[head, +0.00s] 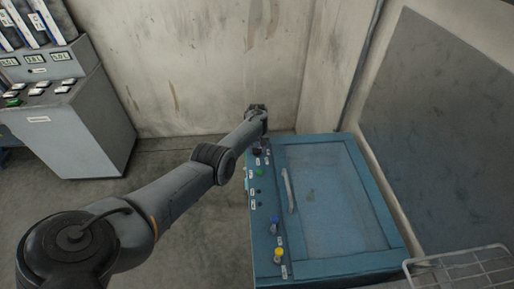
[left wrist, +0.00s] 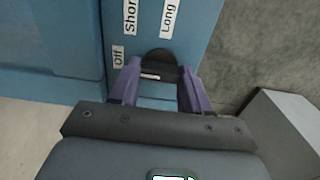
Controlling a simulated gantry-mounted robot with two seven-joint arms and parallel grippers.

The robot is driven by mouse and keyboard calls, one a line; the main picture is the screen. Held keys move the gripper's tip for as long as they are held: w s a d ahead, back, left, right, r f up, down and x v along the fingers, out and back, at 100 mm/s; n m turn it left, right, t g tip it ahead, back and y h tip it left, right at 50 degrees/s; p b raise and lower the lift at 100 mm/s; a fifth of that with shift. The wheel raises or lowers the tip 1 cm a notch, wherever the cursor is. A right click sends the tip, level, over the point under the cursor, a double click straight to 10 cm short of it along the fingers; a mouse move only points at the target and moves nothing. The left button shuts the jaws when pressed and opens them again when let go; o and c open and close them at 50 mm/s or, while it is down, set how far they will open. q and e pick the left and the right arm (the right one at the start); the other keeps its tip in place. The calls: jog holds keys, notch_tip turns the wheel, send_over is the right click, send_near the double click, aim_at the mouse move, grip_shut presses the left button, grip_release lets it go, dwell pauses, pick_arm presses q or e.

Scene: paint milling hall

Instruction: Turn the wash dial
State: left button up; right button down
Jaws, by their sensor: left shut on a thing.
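The wash dial (left wrist: 161,60) is a black round knob on the blue machine's panel, seen in the left wrist view with labels Off, Short and Long around it. A small pale mark shows on its near side; I cannot tell which label it points to. My left gripper (left wrist: 158,84) has its two purple fingers closed on either side of the dial. In the head view my left gripper (head: 260,150) is at the far end of the blue machine's panel, and the dial is mostly hidden there. My right gripper is not in view.
The blue machine (head: 330,266) has a lid with a pale handle (head: 289,190). A green button (head: 260,172), a blue knob (head: 274,221) and a yellow knob (head: 278,253) line its panel. A wire rack (head: 465,266) is at lower right, a grey console (head: 75,130) at left.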

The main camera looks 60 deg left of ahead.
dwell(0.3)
pick_arm(q)
jog(key=o, duration=1.1)
jog(key=shift+c, duration=0.2)
jog(key=shift+r+p, duration=0.35)
jog(key=shift+r, duration=0.15)
notch_tip(320, 180, up, 10)
jog(key=p, duration=0.3)
jog(key=shift+s, duration=0.1)
